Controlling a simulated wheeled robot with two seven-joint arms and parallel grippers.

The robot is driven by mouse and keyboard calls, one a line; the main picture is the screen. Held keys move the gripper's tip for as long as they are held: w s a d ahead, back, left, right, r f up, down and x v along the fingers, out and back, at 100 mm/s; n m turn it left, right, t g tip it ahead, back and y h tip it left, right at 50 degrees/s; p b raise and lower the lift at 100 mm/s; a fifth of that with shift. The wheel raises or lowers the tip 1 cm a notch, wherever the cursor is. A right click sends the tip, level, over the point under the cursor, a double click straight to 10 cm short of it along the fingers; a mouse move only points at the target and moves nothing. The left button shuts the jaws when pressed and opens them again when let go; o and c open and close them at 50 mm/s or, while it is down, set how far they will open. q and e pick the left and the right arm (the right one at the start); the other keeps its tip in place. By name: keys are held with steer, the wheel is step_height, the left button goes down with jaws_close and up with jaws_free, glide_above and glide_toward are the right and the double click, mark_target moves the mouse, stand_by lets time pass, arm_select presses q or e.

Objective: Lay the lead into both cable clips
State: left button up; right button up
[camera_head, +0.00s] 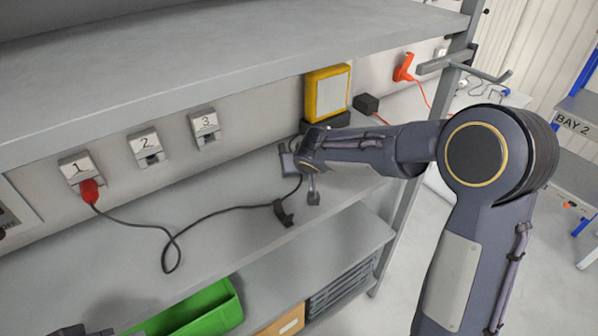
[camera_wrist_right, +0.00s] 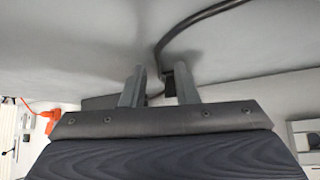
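The black lead (camera_head: 172,238) runs from a red plug (camera_head: 89,191) in socket 1 in a loose loop along the shelf. It reaches a black cable clip (camera_head: 284,213) near the shelf's front edge, then bends back towards my right gripper (camera_head: 301,176). I cannot tell whether it is seated in that clip. In the right wrist view the gripper's fingers (camera_wrist_right: 158,88) are apart. The lead (camera_wrist_right: 195,20) curves down to the gap between them, near a small dark block (camera_wrist_right: 170,82), possibly the other clip. A dark part at the lower left edge may be my left gripper (camera_head: 75,331).
A yellow device (camera_head: 327,93) stands at the back behind my right forearm, with a black box (camera_head: 366,104) beside it. Sockets 2 (camera_head: 148,147) and 3 (camera_head: 205,127) are empty. An upper shelf (camera_head: 200,65) overhangs. A green bin (camera_head: 200,312) sits below.

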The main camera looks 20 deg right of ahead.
steer(key=shift+w+f, duration=0.1)
steer(key=shift+f, duration=0.1)
jaws_close()
stand_by(0.3)
steer(key=shift+r, duration=0.15)
steer(key=shift+r+p, duration=1.85)
steer(key=shift+r, duration=1.1)
